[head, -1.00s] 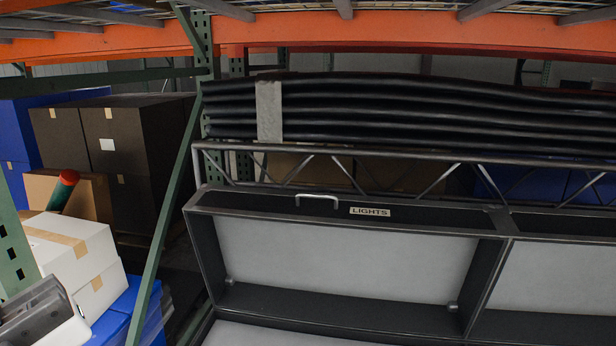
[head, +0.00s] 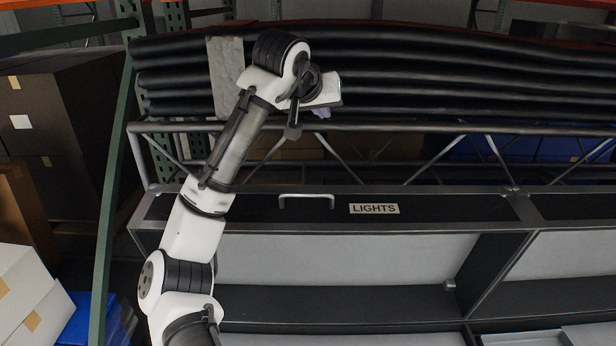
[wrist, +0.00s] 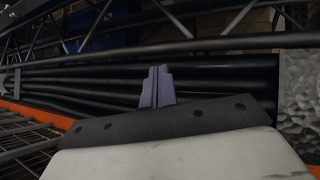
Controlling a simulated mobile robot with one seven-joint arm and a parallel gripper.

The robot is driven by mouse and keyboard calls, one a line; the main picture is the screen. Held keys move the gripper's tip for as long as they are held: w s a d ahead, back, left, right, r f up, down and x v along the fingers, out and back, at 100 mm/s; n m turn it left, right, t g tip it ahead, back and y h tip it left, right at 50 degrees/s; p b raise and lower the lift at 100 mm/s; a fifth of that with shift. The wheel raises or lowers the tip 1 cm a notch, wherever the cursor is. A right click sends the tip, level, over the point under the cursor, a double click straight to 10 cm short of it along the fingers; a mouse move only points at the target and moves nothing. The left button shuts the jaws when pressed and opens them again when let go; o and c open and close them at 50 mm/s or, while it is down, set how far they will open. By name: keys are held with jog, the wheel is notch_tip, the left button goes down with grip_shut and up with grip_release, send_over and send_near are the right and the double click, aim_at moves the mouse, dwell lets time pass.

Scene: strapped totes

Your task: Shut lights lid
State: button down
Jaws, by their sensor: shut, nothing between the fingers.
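The lights lid (head: 245,211) stands raised in the head view, its pale recessed inner panel facing me. Its dark top edge carries a metal bar handle (head: 306,197) and a "LIGHTS" label (head: 374,209). My gripper (head: 321,113) is above and beyond that edge, in front of the black tubes and apart from the handle. In the wrist view its purple fingers (wrist: 157,86) are together and hold nothing. My forearm covers the left part of the lid.
Long black tubes (head: 450,85) bundled by a grey strap (head: 226,65) lie behind the lid. A metal truss (head: 450,130) runs between them and the lid. A second open compartment (head: 575,212) adjoins at right. A green rack post (head: 116,200) and white boxes (head: 25,295) stand at left.

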notch_tip(320, 180, down, 5)
jog(key=s+a+n+g+y, duration=0.1)
jog(key=s+a+g+y, duration=0.15)
jog(key=g+y, duration=0.2)
jog(key=g+p, duration=0.1)
jog(key=p, duration=0.1)
send_over(308, 200)
jog(key=w, duration=0.3)
jog(key=f, duration=1)
jog(key=shift+s+a, duration=0.1)
jog(key=shift+s, duration=0.15)
jog(key=s, duration=0.3)
jog(key=shift+s+r+p, duration=0.15)
jog(key=shift+r+p, duration=0.15)
jog(key=shift+p, duration=0.05)
jog(key=shift+s+f, duration=0.1)
jog(key=shift+s, duration=0.3)
jog(key=shift+s+f, duration=0.1)
